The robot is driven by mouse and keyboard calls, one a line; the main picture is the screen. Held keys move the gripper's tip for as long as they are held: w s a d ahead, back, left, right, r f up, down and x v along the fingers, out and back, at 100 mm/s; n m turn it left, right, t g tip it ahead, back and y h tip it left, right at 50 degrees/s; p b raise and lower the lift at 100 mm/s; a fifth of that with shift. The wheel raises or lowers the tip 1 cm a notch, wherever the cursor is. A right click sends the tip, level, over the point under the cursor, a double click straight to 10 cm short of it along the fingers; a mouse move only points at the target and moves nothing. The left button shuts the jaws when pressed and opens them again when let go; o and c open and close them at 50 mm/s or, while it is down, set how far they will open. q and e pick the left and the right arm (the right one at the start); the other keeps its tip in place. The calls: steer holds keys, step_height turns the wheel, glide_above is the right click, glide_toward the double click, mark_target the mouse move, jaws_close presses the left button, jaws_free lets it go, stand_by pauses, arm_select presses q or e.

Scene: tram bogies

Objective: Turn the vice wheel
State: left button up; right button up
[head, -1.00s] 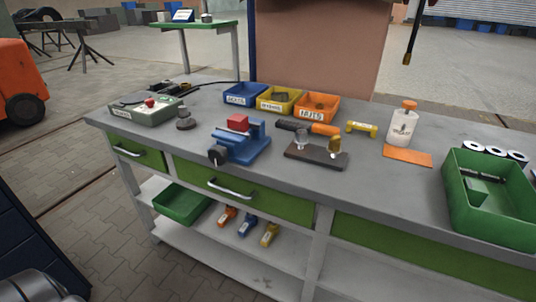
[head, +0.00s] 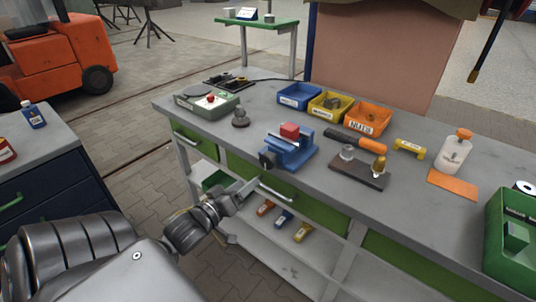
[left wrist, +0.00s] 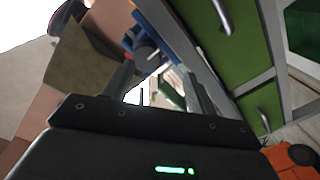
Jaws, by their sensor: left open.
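The blue vice (head: 289,150) stands at the front edge of the grey workbench, with a red block (head: 289,130) in its jaws. Its dark wheel (head: 267,160) faces the bench's front side. My left gripper (head: 247,188) is below and left of the wheel, in front of the green drawers, and apart from the vice. It is open and empty. In the left wrist view the dark vice wheel (left wrist: 145,52) shows beyond the fingers of my left gripper (left wrist: 160,80), with part of the blue vice behind it. My right gripper is not in view.
Drawer handles (head: 276,192) stick out of the bench front near my left gripper. A grey-green box with a red button (head: 208,101) and a dark stepped knob (head: 240,117) stand left of the vice. A dark plate with fittings (head: 358,172) lies to its right.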

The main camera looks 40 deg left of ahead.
mark_target(266, 163)
arm_select(q)
steer(key=w, duration=0.3)
steer(key=w+r+p, duration=0.1)
steer(key=w, duration=0.3)
steer(key=w+r, duration=0.1)
steer(key=w, duration=0.2)
steer(key=shift+w, duration=0.3)
steer(key=shift+r, duration=0.1)
steer(key=c, duration=0.7)
